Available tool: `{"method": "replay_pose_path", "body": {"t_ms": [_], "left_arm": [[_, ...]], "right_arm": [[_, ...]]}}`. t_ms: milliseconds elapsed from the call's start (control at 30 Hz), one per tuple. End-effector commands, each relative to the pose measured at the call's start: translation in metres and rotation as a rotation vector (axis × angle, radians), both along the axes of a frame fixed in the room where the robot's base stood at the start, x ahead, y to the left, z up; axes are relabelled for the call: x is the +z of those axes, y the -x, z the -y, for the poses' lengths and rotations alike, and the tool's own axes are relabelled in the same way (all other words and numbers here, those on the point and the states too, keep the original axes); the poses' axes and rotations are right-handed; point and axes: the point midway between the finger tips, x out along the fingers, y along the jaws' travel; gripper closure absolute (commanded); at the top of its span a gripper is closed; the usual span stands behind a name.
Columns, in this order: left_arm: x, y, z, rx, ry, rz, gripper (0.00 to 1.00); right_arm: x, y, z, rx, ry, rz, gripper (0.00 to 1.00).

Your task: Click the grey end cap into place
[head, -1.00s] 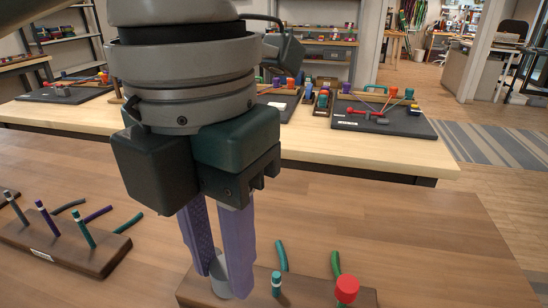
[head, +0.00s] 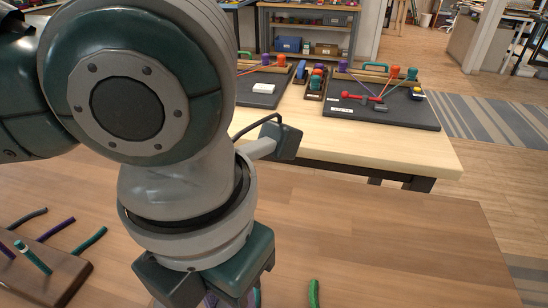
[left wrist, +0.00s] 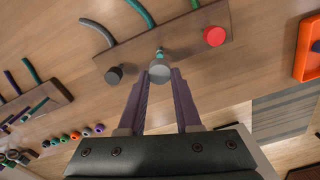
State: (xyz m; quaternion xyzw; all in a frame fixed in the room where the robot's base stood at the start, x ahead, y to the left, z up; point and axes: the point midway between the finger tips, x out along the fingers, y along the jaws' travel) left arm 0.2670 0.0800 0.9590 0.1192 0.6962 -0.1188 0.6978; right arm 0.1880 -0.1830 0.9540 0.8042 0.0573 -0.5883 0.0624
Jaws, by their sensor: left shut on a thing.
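My left gripper (left wrist: 161,80) shows in the left wrist view with its two purple fingers closed on a light grey end cap (left wrist: 160,74). A teal cord end with a pale band (left wrist: 159,54) stands just beyond the cap; I cannot tell whether they touch. A wooden board (left wrist: 185,35) carries this cord end, a red cap (left wrist: 214,36) on the right and a dark grey cap (left wrist: 114,75) on the left. In the head view my left arm hides most of this board, and the fingertips are out of frame. My right gripper is not in view.
A second wooden board (head: 68,278) with several uncapped cords stands at the left. In the left wrist view, several coloured rings (left wrist: 75,136) lie lower left and an orange tray (left wrist: 308,50) is at the right.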

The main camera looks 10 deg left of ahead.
Motion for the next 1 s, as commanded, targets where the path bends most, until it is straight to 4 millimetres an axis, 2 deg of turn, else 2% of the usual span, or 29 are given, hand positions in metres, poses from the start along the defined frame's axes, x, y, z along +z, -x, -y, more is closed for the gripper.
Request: {"method": "replay_pose_path", "body": {"t_ms": [33, 167, 500, 1000], "left_arm": [[-0.009, 0.000, 0.000, -0.001, 0.001, 0.000, 1.00], [-0.018, 0.000, 0.000, 0.000, 0.001, 0.000, 1.00], [-0.041, 0.000, 0.000, 0.001, 0.001, -0.001, 1.00], [-0.044, 0.000, 0.000, 0.000, 0.001, -0.001, 1.00]], "right_arm": [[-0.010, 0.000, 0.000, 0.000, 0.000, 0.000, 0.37], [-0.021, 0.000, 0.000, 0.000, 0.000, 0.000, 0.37], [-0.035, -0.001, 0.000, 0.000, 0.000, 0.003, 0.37], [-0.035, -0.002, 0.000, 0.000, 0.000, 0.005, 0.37]]}}
